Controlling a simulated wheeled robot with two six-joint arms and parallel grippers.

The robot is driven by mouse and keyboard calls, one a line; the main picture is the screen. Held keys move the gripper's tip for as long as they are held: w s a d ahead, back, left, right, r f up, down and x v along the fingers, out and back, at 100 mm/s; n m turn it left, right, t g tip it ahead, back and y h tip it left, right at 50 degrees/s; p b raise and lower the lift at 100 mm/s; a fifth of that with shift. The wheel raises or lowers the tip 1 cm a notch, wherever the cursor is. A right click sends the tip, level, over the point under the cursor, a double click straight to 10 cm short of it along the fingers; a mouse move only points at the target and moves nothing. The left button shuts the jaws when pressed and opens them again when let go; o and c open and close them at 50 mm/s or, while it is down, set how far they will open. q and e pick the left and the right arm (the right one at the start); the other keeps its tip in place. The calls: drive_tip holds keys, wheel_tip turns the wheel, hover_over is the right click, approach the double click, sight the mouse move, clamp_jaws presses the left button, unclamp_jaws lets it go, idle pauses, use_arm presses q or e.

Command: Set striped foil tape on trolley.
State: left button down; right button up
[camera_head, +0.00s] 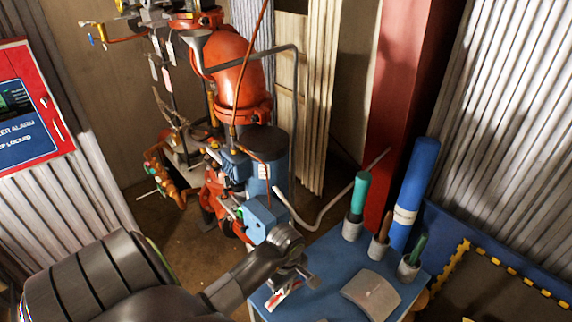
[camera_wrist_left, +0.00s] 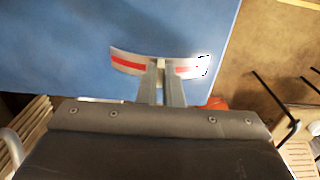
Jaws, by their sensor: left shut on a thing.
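My left gripper (camera_head: 300,284) is over the left part of the blue trolley top (camera_head: 328,258). It is shut on the striped foil tape (camera_head: 283,296), a curved silvery piece with a red stripe. In the left wrist view the tape (camera_wrist_left: 128,61) sticks out to both sides of the fingertips (camera_wrist_left: 161,68), with the blue trolley surface (camera_wrist_left: 60,45) behind it. Its right end lies near the trolley's edge in that view. I cannot tell whether the tape touches the top. My right gripper is not in view.
On the trolley stand a teal-handled tool (camera_head: 359,195), a blue cylinder (camera_head: 411,190) and smaller tools in grey cups (camera_head: 408,268). A light grey curved plate (camera_head: 371,294) lies right of my gripper. Orange pipework (camera_head: 240,75) stands behind. Bare blue surface lies between gripper and cups.

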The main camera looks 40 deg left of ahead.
use_arm(q)
drive_tip(key=shift+f, duration=0.2)
drive_tip(key=shift+f, duration=0.1)
drive_tip(key=c, duration=1.6)
unclamp_jaws()
wheel_tip(320, 180, up, 4)
drive_tip(key=shift+w+r+b, duration=0.1)
drive_tip(key=shift+w+b, duration=0.05)
drive_tip(key=shift+b, duration=0.5)
drive_tip(key=shift+r+p, duration=2.9)
drive_tip(key=shift+r, duration=1.1)
